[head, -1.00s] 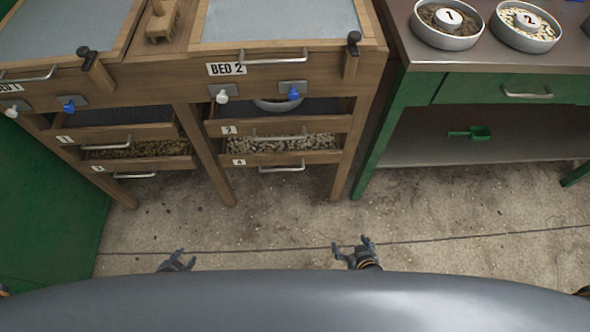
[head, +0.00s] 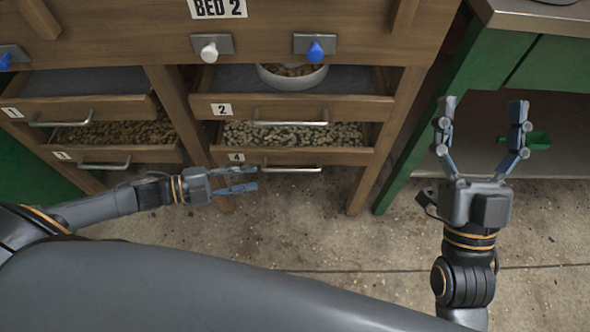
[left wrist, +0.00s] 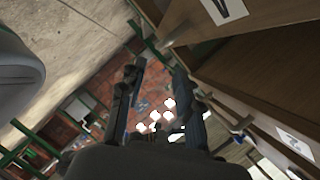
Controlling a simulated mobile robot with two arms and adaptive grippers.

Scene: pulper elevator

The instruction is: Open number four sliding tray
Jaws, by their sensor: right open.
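The tray labelled 4 (head: 345,156) is the lower right sliding tray under BED 2. It holds pale beans and has a silver bar handle (head: 291,169) on its front. My left gripper (head: 257,178) is open and empty, just left of and slightly below that handle, apparently apart from it. In the left wrist view its two fingers (left wrist: 160,68) stand apart with nothing between them, beside a wooden front. My right gripper (head: 482,104) is open and empty, in front of the green bench at the right.
Trays 1 (head: 90,108) and 3 (head: 145,155) are at the left. A wooden leg (head: 185,120) stands between the stacks. The floor in front is clear.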

